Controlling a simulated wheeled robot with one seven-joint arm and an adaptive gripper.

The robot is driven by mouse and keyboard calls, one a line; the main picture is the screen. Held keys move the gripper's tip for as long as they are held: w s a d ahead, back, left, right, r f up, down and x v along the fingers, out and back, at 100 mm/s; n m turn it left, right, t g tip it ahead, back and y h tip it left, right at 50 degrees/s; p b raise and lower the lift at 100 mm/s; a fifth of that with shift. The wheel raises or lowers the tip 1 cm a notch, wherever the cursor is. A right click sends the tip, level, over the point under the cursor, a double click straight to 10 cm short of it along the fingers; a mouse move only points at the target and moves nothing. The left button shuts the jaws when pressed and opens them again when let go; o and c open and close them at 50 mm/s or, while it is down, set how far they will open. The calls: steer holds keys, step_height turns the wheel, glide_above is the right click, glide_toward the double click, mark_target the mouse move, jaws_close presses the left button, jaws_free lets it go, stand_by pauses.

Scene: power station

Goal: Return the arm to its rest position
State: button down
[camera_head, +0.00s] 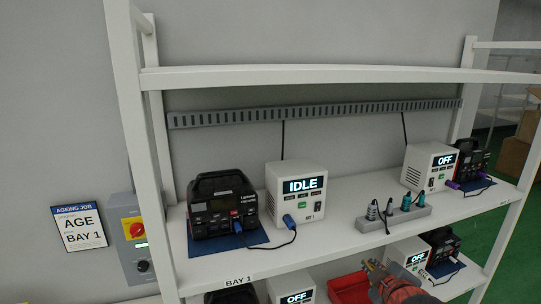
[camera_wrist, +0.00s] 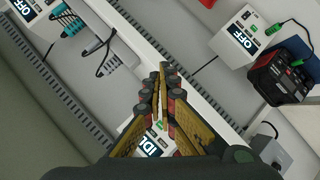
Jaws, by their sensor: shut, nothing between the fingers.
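My gripper (camera_wrist: 164,72) is shut and empty in the wrist view, its dark and yellow fingers together and pointing up the picture. In the head view my gripper (camera_head: 374,268) shows small at the bottom edge, in front of the lower shelf and below the upper shelf's front edge. Most of my arm is out of view.
A white rack shelf (camera_head: 340,226) carries a black power unit (camera_head: 222,203), a white IDLE box (camera_head: 296,192), a socket strip (camera_head: 394,217) and a white OFF box (camera_head: 430,166). A red bin (camera_head: 349,287) is on the lower level, left of my gripper.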

steer(key=s+a+f+m+g, duration=0.1)
steer(key=s+a+m+g, duration=0.1)
steer(key=s, duration=0.6)
steer(key=s+a+f+m+g+y, duration=0.1)
steer(key=s+m, duration=0.3)
steer(key=s, duration=0.4)
steer(key=s+a+f+m+g+b, duration=0.1)
steer(key=s+a+f+m+g, duration=0.1)
steer(key=s, duration=0.6)
steer(key=shift+s+a+f+m+g, duration=0.2)
steer(key=shift+a+f+m+g, duration=0.05)
steer(key=shift+a+m+g, duration=0.7)
